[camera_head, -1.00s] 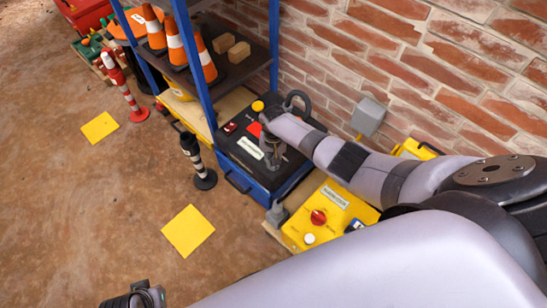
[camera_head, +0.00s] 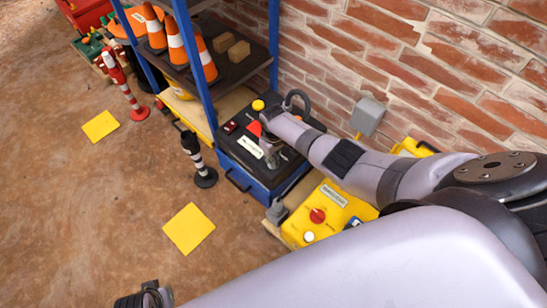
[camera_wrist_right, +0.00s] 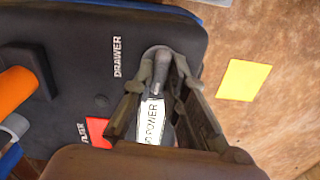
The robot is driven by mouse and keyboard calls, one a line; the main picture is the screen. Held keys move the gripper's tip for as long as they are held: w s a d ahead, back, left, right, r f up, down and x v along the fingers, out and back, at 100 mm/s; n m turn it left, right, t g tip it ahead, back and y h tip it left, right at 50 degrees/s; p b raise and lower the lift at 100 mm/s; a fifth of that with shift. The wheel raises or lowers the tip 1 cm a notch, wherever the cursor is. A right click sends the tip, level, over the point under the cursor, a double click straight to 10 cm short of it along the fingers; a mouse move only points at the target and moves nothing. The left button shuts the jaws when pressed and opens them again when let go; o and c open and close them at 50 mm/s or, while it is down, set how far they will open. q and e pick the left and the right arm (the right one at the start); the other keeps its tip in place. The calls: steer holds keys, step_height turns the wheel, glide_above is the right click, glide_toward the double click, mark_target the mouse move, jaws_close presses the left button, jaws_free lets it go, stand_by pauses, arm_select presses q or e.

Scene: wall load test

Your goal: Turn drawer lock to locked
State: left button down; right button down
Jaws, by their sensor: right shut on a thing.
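The drawer lock (camera_wrist_right: 157,53) is a round grey fitting with a short lever on the black top panel of a blue cabinet, beside the white word "DRAWER" in the right wrist view. My right gripper (camera_wrist_right: 163,72) reaches down to it with its fingers on either side of the lever, shut on it. In the head view my right gripper (camera_head: 270,153) is over the cabinet (camera_head: 232,158), and my arm and gripper hide the lock. The lever's exact angle is hard to read. Of my left gripper (camera_head: 146,297), only a dark part shows at the bottom edge; its fingers cannot be made out.
A white label (camera_wrist_right: 151,122) and a red patch (camera_wrist_right: 97,132) lie near the lock. A yellow box (camera_head: 330,212) with a red knob stands right of the cabinet. A black-and-white post (camera_head: 197,160) stands in front. A brick wall (camera_head: 420,65) is behind.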

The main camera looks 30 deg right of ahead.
steer(key=shift+n, duration=0.6)
steer(key=c, duration=1.6)
jaws_free()
step_height(320, 180, up, 12)
